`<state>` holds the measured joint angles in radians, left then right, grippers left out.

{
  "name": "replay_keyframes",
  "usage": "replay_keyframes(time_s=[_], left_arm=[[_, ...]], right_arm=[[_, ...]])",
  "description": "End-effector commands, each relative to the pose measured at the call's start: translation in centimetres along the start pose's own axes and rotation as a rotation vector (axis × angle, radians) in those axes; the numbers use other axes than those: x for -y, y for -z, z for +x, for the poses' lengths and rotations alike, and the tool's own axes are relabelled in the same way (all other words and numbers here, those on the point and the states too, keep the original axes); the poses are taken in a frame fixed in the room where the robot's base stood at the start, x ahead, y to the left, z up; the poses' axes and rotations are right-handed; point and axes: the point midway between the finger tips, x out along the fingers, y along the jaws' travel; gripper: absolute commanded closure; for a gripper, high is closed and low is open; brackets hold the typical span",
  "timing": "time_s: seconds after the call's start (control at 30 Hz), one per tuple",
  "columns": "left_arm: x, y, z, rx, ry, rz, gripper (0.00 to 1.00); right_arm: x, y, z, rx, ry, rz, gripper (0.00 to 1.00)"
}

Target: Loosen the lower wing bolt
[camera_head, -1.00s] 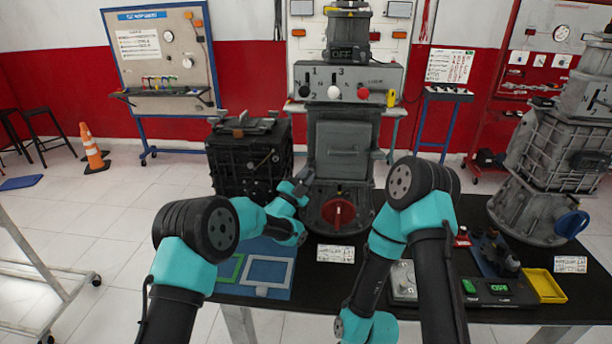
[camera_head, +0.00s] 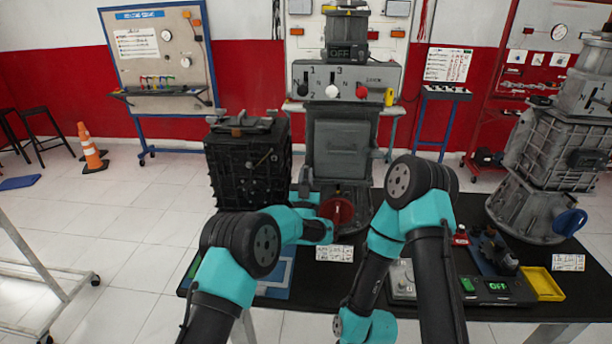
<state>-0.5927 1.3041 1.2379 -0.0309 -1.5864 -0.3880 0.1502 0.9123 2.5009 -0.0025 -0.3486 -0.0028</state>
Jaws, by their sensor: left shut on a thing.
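My left gripper (camera_head: 304,182) is at the lower left side of the middle grey unit (camera_head: 342,150), in the gap beside the black block (camera_head: 247,165). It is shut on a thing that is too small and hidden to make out. I cannot pick out the lower wing bolt for certain. A round red knob (camera_head: 337,210) sits low on the front of the grey unit, just right of my left wrist. My right arm bends down in front of the table, and its gripper is not in view.
A second grey unit with a blue knob (camera_head: 570,222) stands at the right. A yellow tray (camera_head: 543,284) and a small device with a green display (camera_head: 497,287) lie at the table's front right. A blue mat (camera_head: 278,288) lies partly under my left arm.

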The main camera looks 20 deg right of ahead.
Motion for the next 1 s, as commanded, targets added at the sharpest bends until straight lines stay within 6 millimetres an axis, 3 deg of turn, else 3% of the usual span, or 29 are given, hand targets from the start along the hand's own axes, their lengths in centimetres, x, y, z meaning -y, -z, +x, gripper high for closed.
replay_keyframes(time_s=[0.47, 0.5, 0.73, 1.0], left_arm=[[0.01, 0.01, 0.03, 0.0, 0.015, -0.016, 1.0], [0.01, 0.01, 0.03, 0.0, 0.015, -0.016, 0.81], [0.0, 0.01, 0.03, 0.0, 0.015, -0.015, 0.59], [-0.01, 0.0, -0.04, 0.0, 0.014, -0.014, 0.57]], right_arm=[[0.0, 0.0, 0.0, 0.0, 0.0, 0.0, 0.57], [0.0, 0.0, 0.0, 0.0, 0.0, 0.0, 0.57], [0.0, 0.0, 0.0, 0.0, 0.0, 0.0, 0.57], [0.0, 0.0, 0.0, 0.0, 0.0, 0.0, 0.57]])
